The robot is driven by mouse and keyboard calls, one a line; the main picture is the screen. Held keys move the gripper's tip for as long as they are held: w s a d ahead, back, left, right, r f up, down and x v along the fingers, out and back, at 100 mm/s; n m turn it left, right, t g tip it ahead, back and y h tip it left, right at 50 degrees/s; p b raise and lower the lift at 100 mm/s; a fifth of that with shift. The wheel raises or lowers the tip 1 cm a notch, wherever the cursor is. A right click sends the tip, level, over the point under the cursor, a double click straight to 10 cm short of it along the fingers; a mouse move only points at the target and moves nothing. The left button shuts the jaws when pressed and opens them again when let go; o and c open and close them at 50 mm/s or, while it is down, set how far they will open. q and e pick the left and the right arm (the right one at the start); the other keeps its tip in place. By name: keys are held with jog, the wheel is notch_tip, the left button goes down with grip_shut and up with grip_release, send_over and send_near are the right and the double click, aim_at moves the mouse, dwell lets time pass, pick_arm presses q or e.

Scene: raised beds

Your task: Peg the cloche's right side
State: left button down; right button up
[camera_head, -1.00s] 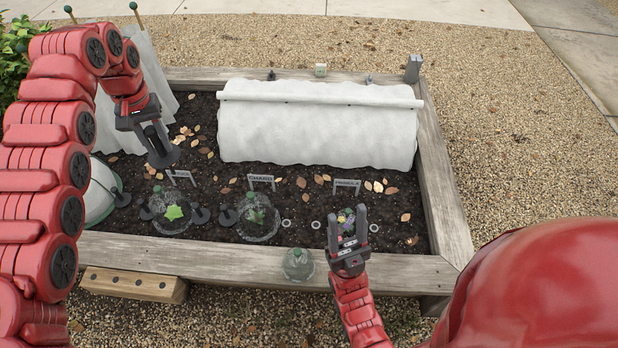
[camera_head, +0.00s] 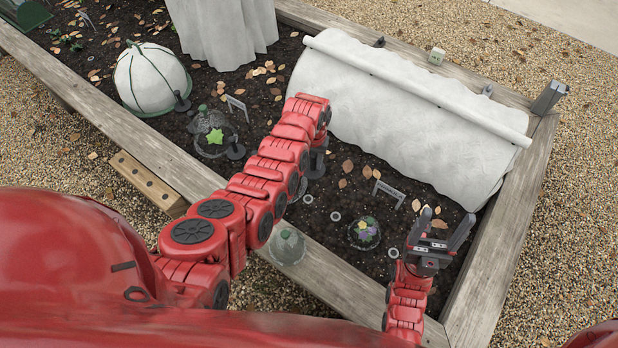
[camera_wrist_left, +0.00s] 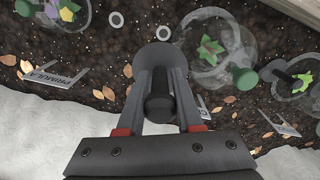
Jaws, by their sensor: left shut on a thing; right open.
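A clear cloche with a green plant inside shows in the left wrist view (camera_wrist_left: 212,45); in the head view my left arm hides it. My left gripper (camera_head: 317,160) is shut on a dark peg with a round head (camera_wrist_left: 160,55), beside this cloche, on its right side as the head view lies. I cannot tell if the peg touches the soil. My right gripper (camera_head: 440,238) is open and empty over the bed's front right corner, to the right of the purple-flowered plant (camera_head: 364,232). Another clear cloche (camera_head: 210,135) stands further left with a dark peg (camera_head: 236,151) beside it.
A white row cover (camera_head: 400,110) lies along the back. A white domed cloche (camera_head: 150,78) stands at the left. A clear jar-like cloche (camera_head: 288,245) sits on the wooden front rail (camera_head: 330,275). Pale rings (camera_head: 335,216) lie on the soil. A signpost (camera_head: 388,192) stands behind them.

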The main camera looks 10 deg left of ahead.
pick_arm(q)
jog(key=f, duration=0.1)
jog(key=s+f, duration=0.1)
jog(key=f, duration=0.1)
jog(key=s+a+f, duration=0.1)
jog(key=shift+s+f+b, duration=0.1)
jog(key=shift+f+b, duration=0.2)
jog(key=shift+f, duration=0.05)
notch_tip(320, 180, down, 11)
jog(key=b, duration=0.8)
jog(key=shift+b, duration=0.3)
jog(key=shift+f+b, duration=0.75)
jog(key=shift+f, duration=0.1)
dwell(0.4)
jog(key=shift+c, duration=2.4)
grip_release()
jog(key=p, duration=0.4)
send_near(309, 174)
notch_tip(309, 174, down, 6)
jog(key=shift+r, duration=0.1)
